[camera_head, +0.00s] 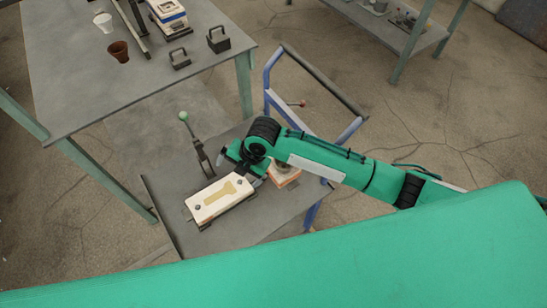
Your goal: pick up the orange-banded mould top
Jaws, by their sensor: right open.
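The orange-banded mould top (287,181) sits on the low grey cart, partly hidden behind my right arm. It has a pale upper face and an orange side. A pale mould half (207,205) with a tan tool-shaped hollow and dark round studs lies to its left on the same cart. My right gripper (253,171) is open, between the two and close above the back right end of the pale half. Whether it touches either one cannot be told. My left gripper is not in view.
A lever with a green knob (183,116) stands behind the pale half. The cart has a blue handle frame (270,78). A grey table (110,90) at the upper left holds a blue-banded mould (169,17), cups and dark handled weights. The cart's front left is bare.

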